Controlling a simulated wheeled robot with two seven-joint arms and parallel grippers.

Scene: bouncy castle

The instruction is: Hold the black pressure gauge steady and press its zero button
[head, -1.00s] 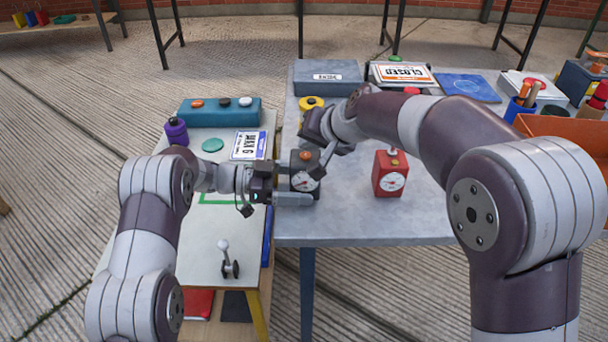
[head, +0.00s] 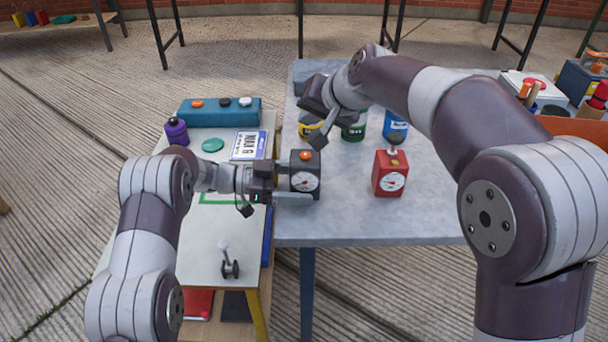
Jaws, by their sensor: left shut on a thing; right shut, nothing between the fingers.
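The black pressure gauge (head: 304,175) stands near the left edge of the grey table (head: 375,225). It has a white dial on its front and an orange button (head: 305,155) on top. My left gripper (head: 290,186) is shut on the gauge from its left side. My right gripper (head: 318,140) is shut and empty. Its fingertips are just above and behind the orange button, and a small gap seems to show between them.
A red gauge (head: 390,174) with a black knob stands to the right. A yellow item, a green can (head: 353,130) and a blue can (head: 396,125) stand behind. A white side table (head: 210,240) at left holds a lever (head: 228,260), a purple bottle (head: 176,131) and a teal button box (head: 219,110).

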